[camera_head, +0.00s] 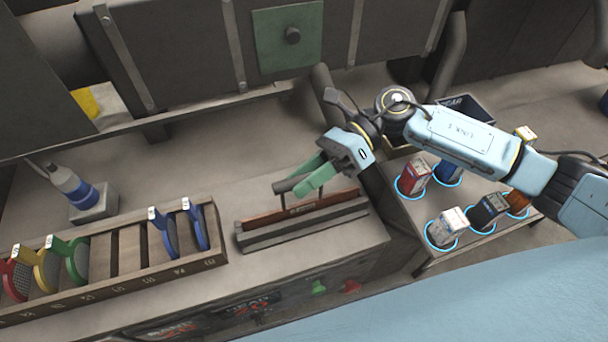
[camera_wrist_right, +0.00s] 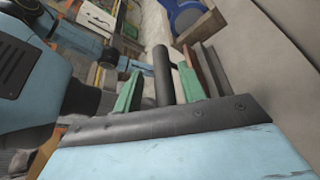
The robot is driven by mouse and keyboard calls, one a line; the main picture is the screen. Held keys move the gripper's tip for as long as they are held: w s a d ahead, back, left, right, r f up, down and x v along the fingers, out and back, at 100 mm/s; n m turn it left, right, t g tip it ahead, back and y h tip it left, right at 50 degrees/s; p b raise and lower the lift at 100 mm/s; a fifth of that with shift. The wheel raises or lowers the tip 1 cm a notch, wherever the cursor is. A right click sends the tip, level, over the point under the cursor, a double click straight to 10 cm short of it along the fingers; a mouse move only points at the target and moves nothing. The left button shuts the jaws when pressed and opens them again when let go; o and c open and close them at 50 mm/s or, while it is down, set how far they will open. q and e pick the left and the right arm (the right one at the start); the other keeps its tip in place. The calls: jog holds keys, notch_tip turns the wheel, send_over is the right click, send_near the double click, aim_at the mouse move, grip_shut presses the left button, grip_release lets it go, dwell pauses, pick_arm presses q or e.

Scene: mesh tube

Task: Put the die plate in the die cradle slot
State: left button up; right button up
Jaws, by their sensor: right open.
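The die plate (camera_head: 290,217) is a rust-brown plate with a dark round handle bar (camera_head: 289,185) on posts above it. It stands upright along the grey die cradle (camera_head: 305,232) on the bench. Its lower edge is hidden behind the front rail, so I cannot tell how deep it sits in the slot. My right gripper (camera_head: 296,180) is open, with its green fingers on either side of the handle bar. In the right wrist view the bar (camera_wrist_right: 163,75) runs between the open fingers (camera_wrist_right: 160,90); contact is unclear. My left gripper is not in view.
A wooden rack (camera_head: 130,255) with several coloured discs stands to the left. A blue-and-white bottle (camera_head: 75,188) is behind it. A low table (camera_head: 470,245) with several boxes in blue rings lies to the right. Dark machinery (camera_head: 180,50) hangs behind the bench.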

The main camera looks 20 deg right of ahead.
jog(key=b+v, duration=0.1)
jog(key=v, duration=1)
jog(key=shift+d+b, duration=0.35)
jog(key=shift+d, duration=0.05)
jog(key=shift+w+r, duration=0.1)
